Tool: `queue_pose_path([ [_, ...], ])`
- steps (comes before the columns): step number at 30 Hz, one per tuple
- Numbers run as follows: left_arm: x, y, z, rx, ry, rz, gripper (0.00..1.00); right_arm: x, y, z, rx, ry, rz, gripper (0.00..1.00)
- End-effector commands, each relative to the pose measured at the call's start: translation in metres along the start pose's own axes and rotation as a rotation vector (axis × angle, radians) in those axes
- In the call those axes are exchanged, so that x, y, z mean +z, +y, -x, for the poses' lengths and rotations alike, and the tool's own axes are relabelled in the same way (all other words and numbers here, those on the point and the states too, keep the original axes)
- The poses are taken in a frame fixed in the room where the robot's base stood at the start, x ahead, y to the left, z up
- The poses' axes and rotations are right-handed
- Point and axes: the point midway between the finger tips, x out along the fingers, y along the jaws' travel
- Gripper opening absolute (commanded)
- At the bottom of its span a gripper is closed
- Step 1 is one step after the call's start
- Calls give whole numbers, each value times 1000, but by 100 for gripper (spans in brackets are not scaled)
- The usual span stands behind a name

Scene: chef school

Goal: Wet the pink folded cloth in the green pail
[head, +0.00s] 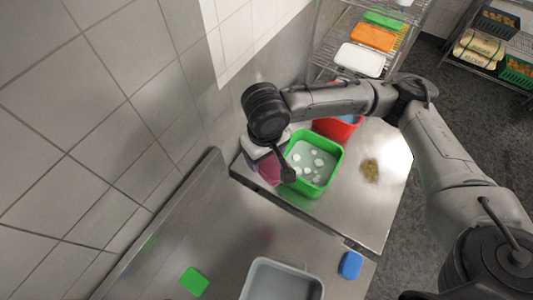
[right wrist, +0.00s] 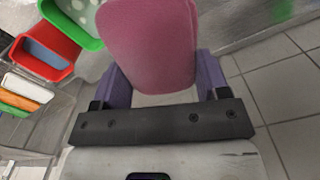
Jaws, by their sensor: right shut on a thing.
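My right gripper (head: 263,152) is shut on the pink folded cloth (head: 268,170), beside the left side of the green pail (head: 319,189). My wrist and gripper hide much of the cloth in the head view. In the right wrist view, the cloth (right wrist: 150,45) stands between the two purple fingers of the gripper (right wrist: 160,78). The green pail holds pale water with several white patches. It also shows at the upper left of the right wrist view (right wrist: 52,18). I cannot tell the cloth's exact height against the pail's rim. My left gripper is not in view.
A red pail (head: 335,128) stands just behind the green one. A brownish scrubber (head: 370,170) lies on the steel table (head: 355,215) to the right. A grey basin (head: 251,279), a green pad (head: 194,281) and a blue block (head: 350,265) are nearer. A tiled wall (head: 120,120) bounds the left.

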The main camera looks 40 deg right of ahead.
Motion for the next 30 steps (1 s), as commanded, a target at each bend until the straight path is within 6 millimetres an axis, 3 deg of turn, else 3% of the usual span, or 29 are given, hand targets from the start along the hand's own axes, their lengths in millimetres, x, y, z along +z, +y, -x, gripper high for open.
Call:
queue_pose_path([
  [8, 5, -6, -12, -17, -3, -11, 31, -32, 36, -73, 2, -7, -145, 49],
  [16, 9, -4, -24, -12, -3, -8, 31, -50, 110, -173, 5, -8, -319, 49],
  [24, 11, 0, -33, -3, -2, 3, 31, -37, 193, -258, 3, -6, -446, 49],
  [30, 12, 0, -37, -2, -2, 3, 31, -21, 237, -296, 1, -3, -497, 49],
])
